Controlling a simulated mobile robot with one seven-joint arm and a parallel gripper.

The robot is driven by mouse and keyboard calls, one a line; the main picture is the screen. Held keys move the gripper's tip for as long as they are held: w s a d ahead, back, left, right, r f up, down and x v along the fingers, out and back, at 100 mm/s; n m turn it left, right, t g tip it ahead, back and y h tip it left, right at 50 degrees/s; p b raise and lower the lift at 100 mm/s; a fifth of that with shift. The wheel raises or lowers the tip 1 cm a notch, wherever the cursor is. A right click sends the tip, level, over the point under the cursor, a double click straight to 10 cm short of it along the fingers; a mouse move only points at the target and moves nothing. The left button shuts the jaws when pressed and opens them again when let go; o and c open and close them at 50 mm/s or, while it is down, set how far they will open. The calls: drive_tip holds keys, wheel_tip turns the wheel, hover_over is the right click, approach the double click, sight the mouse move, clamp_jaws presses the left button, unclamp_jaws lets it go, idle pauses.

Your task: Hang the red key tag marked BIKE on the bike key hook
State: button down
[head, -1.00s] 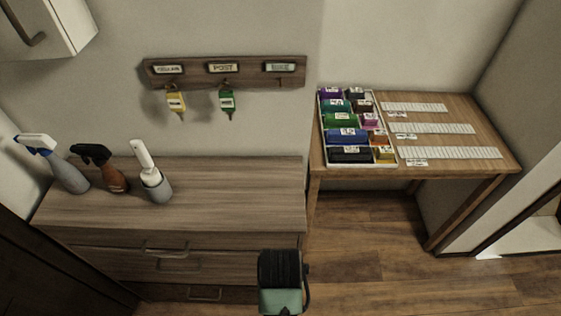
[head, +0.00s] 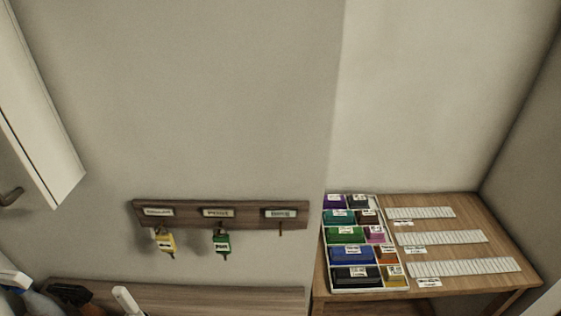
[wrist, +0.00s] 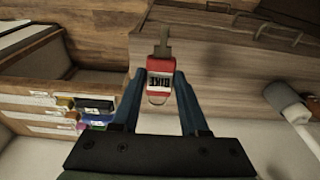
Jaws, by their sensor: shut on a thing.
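The red key tag (wrist: 159,66) marked BIKE is between the two blue fingers of my gripper (wrist: 160,88) in the wrist view. My gripper is shut on it. The key points to the top of that picture and a ring shows at the other end. In the head view, the key rack (head: 185,225) is on the wall. Its bike hook (head: 280,229) is at the right end under a label (head: 280,213) and is empty. My gripper is not in the head view.
A yellow tag (head: 166,242) and a green tag (head: 221,243) hang from the other hooks. A table (head: 465,212) with a tray of coloured blocks (head: 324,262) is at the right. A cabinet (head: 50,150) is at upper left.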

idle(0.6)
drive_tip(key=shift+w+f, duration=0.1)
drive_tip(key=shift+w, duration=0.15)
drive_tip(key=w+r+t+b, duration=0.1)
drive_tip(key=w+r+t, duration=0.7)
drive_tip(key=r+t, duration=0.45)
drive_tip(key=b+x, duration=0.4)
drive_tip(key=x, duration=0.5)
drive_tip(key=shift+w+t, duration=0.2)
drive_tip(key=shift+t, duration=0.15)
drive_tip(key=shift+r, duration=0.15)
idle(0.7)
drive_tip(key=shift+c, duration=1.7)
unclamp_jaws()
